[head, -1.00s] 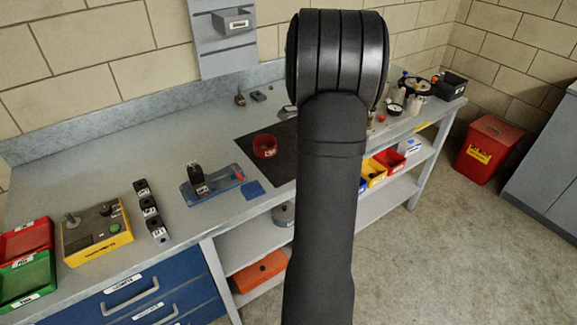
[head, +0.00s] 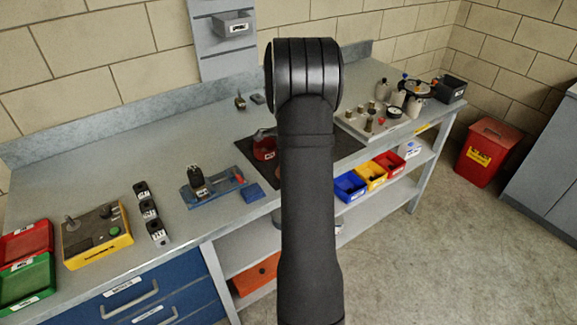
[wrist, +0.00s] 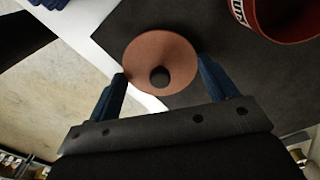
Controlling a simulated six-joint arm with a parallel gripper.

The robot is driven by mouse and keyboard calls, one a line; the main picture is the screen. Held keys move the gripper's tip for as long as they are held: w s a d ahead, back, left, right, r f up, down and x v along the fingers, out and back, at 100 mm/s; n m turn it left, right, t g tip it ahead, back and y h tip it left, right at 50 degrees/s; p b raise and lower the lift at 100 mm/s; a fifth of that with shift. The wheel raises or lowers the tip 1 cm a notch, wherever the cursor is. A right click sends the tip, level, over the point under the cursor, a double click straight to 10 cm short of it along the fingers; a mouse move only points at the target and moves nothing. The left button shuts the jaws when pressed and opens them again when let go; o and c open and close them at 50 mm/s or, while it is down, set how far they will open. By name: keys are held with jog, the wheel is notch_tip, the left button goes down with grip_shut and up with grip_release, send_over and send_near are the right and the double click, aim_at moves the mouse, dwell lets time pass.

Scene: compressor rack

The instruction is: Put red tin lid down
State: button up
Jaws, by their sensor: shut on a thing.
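The red tin lid is a reddish-brown disc (wrist: 145,50) with a dark round knob at its middle. My gripper (wrist: 162,72) is shut on it, with one blue finger at each side. The lid shows over the black mat's (wrist: 215,80) edge; I cannot tell whether it touches the mat. The open red tin (wrist: 268,28) stands on the mat at upper right in the wrist view, apart from the lid. It also shows in the head view (head: 262,151), partly hidden by my arm. My fingers are hidden there.
A blue fixture (head: 215,190) with a black part stands left of the mat, with a blue pad (head: 253,193) at the bench's front edge. A plate with fittings (head: 362,125) lies right of the mat. Colored bins (head: 350,187) sit on the shelf below. The rear left bench is clear.

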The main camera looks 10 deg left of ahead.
jog(key=shift+f, duration=0.1)
jog(key=o, duration=1)
notch_tip(320, 180, up, 12)
jog(key=shift+r, duration=0.15)
notch_tip(320, 180, down, 12)
jog(key=shift+w+r, duration=0.1)
jog(key=shift+r, duration=1.6)
